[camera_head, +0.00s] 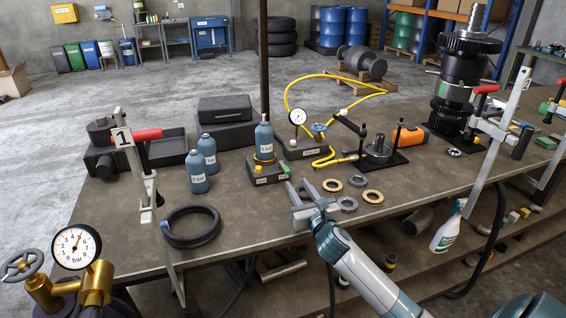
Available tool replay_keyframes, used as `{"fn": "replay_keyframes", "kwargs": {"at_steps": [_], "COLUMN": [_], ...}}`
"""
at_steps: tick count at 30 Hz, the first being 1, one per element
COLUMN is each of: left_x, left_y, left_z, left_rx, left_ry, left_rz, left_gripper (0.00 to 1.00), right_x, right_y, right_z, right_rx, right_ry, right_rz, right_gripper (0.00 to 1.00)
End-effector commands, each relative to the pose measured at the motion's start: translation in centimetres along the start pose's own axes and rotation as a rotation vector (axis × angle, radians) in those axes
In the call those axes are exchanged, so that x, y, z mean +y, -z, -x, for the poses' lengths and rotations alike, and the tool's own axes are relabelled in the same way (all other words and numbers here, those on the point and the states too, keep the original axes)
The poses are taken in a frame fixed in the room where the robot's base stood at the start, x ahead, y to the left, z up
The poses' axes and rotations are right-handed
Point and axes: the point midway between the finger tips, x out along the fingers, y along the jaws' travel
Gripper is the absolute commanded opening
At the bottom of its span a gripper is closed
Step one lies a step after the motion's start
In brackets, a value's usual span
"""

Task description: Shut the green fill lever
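I cannot clearly make out a green fill lever. A dark block with labels (270,178) stands near the middle of the bench and holds an upright blue-grey bottle (264,142) with a yellow collar. Small yellow-green parts (284,168) show on the block's right side, too small to tell apart. My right gripper (300,188) is just in front of this block, above the bench, with its two fingers apart and nothing visible between them. Whether it touches the block cannot be told. My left gripper is not in view.
Behind the block stands a gauge (298,117) with a blue handwheel (319,127) and a yellow hose (330,76). Metal rings (332,185) lie right of the gripper. A dark pole (264,60) rises behind the bench.

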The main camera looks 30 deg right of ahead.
Motion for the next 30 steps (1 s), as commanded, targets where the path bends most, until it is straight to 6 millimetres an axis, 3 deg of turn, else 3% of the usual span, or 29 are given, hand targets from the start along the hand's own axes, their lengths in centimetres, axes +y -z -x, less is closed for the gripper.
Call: {"fn": "replay_keyframes", "kwargs": {"at_steps": [18, 30], "left_x": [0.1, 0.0], "left_y": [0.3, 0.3], "left_z": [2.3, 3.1], "left_rx": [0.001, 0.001], "left_ry": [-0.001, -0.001], "left_rz": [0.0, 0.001], "left_gripper": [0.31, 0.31], "right_x": [0.0, 0.0], "right_y": [-0.2, -0.1], "right_z": [-9.6, -14.1], "right_rx": [0.0, 0.001], "right_ry": [0.001, 0.001], "right_rz": [-0.003, -0.002], "right_gripper": [0.32, 0.32]}}
